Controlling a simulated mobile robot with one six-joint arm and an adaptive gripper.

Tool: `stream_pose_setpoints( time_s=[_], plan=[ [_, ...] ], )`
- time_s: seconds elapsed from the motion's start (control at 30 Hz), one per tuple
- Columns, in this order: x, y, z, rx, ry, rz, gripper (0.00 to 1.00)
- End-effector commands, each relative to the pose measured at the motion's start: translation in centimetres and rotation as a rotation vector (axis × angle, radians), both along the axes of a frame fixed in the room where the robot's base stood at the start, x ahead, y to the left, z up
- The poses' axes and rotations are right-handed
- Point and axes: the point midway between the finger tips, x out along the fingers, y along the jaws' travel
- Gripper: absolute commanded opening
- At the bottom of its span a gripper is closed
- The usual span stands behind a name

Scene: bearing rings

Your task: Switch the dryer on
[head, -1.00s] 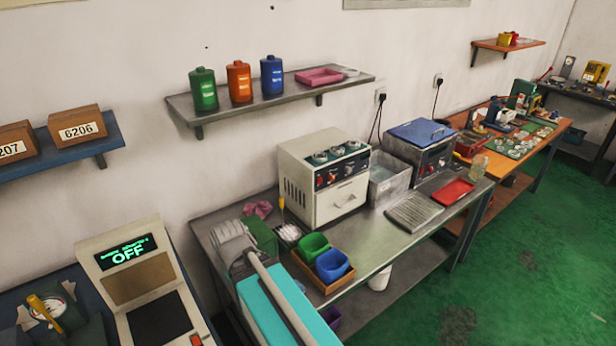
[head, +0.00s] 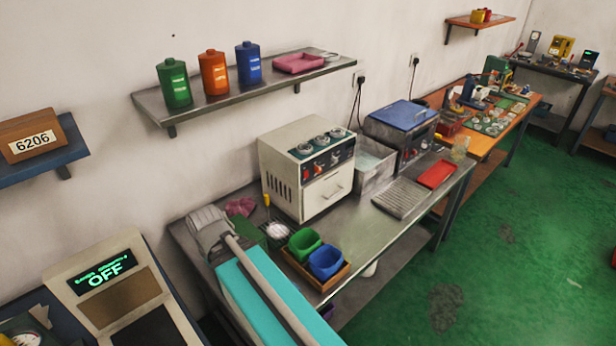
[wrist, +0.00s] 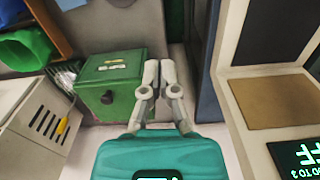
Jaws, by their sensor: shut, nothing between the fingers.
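A cream cabinet (head: 310,165) stands on the steel bench in the head view. It has red switches and dials on its upper front and a drawer below; I take it for the dryer, but no label is readable. Its vented side (wrist: 35,115) shows at the left of the wrist view. My gripper (wrist: 159,68) is shut and empty in the wrist view, beside a green box (wrist: 110,85) with a black knob. In the head view my arm lies over the bench's left end, left of the cabinet, and its fingertips cannot be made out.
Green (head: 304,244) and blue (head: 326,262) bins sit in a wooden tray in front of the cabinet. A blue-lidded unit (head: 402,125) stands to its right. A wall shelf (head: 215,97) holds bottles. A display unit (head: 115,285) reading OFF is at left. Green floor is open at right.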

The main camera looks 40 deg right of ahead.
Motion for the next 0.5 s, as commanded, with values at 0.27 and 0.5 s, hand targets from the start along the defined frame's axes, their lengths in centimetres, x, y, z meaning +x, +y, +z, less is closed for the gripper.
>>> stream_pose_setpoints(
  time_s=[0.27, 0.5],
  plan=[
    [0.2, -0.3, 0.1, 0.004, -0.003, -0.023, 0.00],
    [1.7, -2.3, 0.5, 0.041, -0.027, -0.222, 0.00]
  ],
)
